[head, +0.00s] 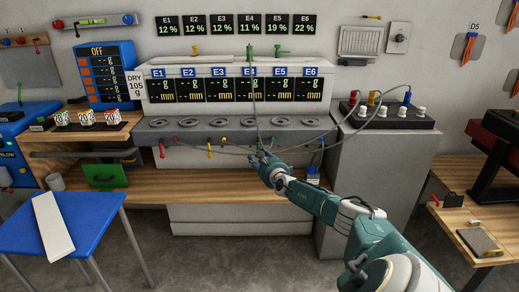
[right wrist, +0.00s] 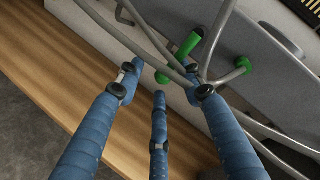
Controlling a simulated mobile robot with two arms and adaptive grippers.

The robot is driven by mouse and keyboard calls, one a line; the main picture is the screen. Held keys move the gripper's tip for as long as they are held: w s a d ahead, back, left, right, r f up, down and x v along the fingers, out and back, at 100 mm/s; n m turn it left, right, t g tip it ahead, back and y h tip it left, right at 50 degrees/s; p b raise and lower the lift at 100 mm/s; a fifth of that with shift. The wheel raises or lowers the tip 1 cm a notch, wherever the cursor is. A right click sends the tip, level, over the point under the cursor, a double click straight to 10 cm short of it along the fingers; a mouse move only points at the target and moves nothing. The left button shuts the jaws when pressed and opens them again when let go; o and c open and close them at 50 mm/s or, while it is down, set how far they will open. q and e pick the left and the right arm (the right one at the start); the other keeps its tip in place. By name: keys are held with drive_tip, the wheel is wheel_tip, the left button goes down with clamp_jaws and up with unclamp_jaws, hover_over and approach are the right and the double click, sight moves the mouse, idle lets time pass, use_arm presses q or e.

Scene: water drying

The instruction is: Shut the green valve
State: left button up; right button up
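My right gripper (head: 264,158) is in front of the grey bench's front panel, below the E4 and E5 positions. In the right wrist view its blue fingers (right wrist: 163,88) are spread apart, with nothing clearly held between them. A green lever (right wrist: 187,47) and a green knob (right wrist: 235,69) show just beyond the fingertips, among grey hoses. A smaller green end (right wrist: 162,77) shows between the fingers. I cannot tell whether a finger touches them. In the head view the gripper partly hides this spot. A green fitting (head: 277,51) stands above the machine. My left gripper is not in view.
Grey hoses (head: 252,110) hang around the right gripper and run to a dark box (head: 388,113) at the right. Red and yellow handles (head: 209,150) line the front panel. A wooden shelf (head: 200,191) lies below. A blue table (head: 80,215) stands at the left.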

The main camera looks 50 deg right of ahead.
drive_tip(key=shift+d+r, duration=0.15)
drive_tip(key=v, duration=0.7)
drive_tip(key=shift+s, duration=0.25)
idle(0.7)
